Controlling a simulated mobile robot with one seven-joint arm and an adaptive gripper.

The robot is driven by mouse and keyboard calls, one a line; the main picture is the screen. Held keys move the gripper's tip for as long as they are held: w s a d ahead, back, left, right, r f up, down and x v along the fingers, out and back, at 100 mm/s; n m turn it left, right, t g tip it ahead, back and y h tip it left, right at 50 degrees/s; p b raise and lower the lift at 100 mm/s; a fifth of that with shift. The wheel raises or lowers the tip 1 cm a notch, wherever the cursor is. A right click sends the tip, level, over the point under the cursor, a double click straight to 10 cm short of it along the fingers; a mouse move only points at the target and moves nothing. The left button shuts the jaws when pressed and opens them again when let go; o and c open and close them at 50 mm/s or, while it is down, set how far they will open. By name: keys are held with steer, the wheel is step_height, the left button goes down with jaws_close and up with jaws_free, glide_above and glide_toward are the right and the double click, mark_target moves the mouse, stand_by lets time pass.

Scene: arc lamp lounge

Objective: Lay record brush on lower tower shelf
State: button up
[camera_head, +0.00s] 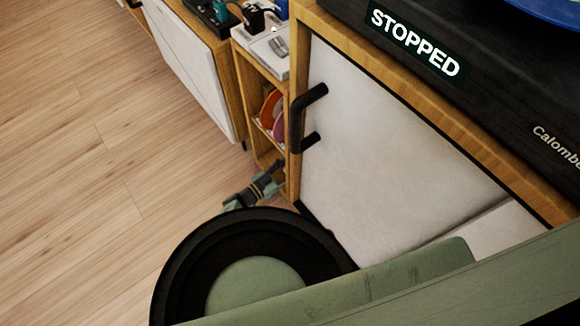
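The narrow wooden tower (243,75) stands left of the white-doored cabinet. Its lower shelf opening is low down, near the floor, and only partly shows. A small green and black part, which looks like my gripper (268,181), is at the front of that low opening. It is small, and my own arm hides part of the area, so I cannot see whether its fingers are open or shut. I cannot make out the record brush in this view.
Orange and pink discs (270,108) stand in the tower's upper compartment. A grey-white device (266,48) sits on its top. The white cabinet door (385,150) has a protruding black handle (300,118). A turntable (480,90) reading "STOPPED" sits above. Wooden floor (90,180) at left is clear.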

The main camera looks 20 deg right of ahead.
steer(key=shift+r, duration=0.25)
steer(key=p+v, duration=0.1)
steer(key=v, duration=1.1)
